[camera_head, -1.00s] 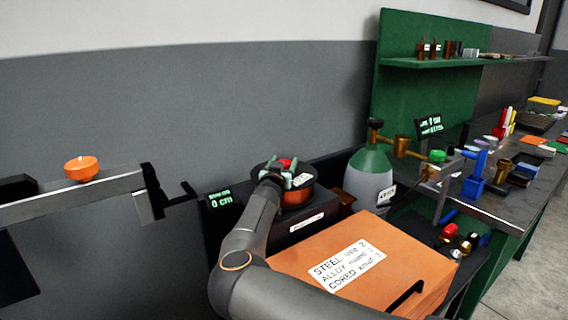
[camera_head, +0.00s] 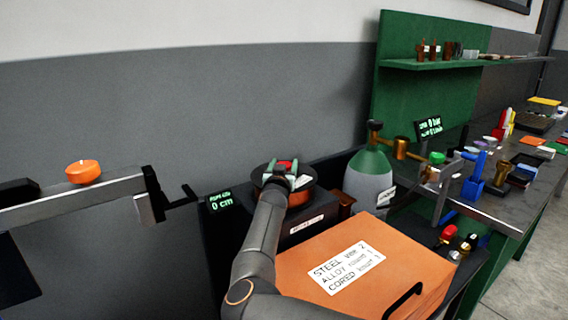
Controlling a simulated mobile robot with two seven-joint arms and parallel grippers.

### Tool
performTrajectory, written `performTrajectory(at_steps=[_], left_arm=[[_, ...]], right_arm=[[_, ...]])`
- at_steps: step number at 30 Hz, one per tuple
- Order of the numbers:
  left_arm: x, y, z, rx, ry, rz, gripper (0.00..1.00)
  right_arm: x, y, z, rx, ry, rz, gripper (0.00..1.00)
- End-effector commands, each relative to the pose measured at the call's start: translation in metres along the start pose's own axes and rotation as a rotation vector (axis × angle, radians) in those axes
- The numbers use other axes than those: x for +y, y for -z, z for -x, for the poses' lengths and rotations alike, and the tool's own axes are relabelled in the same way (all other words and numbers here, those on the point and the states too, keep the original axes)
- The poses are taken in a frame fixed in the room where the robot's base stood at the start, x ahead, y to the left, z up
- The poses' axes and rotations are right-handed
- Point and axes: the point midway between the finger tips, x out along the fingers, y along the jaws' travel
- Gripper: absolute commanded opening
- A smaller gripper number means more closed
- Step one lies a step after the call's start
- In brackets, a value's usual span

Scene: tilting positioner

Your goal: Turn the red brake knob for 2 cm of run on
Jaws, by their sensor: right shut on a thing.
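The red brake knob (camera_head: 284,165) sits on top of the round wire spool (camera_head: 299,197), which has a dark top and a copper-coloured side. My right gripper (camera_head: 286,174) is shut on the knob from above, its pale green fingers on either side of it. My wrist hides part of the spool. A small display (camera_head: 221,202) left of the spool has green text that reads 0 cm. My left gripper is not in view.
A large orange box (camera_head: 342,268) with a white label and black handle stands in front of the spool. A grey and green gas cylinder (camera_head: 369,176) stands to the right. A metal beam (camera_head: 70,202) with an orange knob (camera_head: 83,171) juts in from the left.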

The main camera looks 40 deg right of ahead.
Motion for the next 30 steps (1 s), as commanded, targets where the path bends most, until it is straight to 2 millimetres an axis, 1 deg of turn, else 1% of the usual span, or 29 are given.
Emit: performTrajectory(at_steps=[1,18,30], left_arm=[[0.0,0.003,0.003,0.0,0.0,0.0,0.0],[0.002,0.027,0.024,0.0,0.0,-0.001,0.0],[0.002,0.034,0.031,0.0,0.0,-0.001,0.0]], right_arm=[[0.002,0.001,0.0,0.001,0.013,0.011,0.07],[0.002,0.001,-0.001,-0.002,0.215,0.009,0.08],[0.002,-0.001,-0.001,-0.002,0.356,0.008,0.08]])
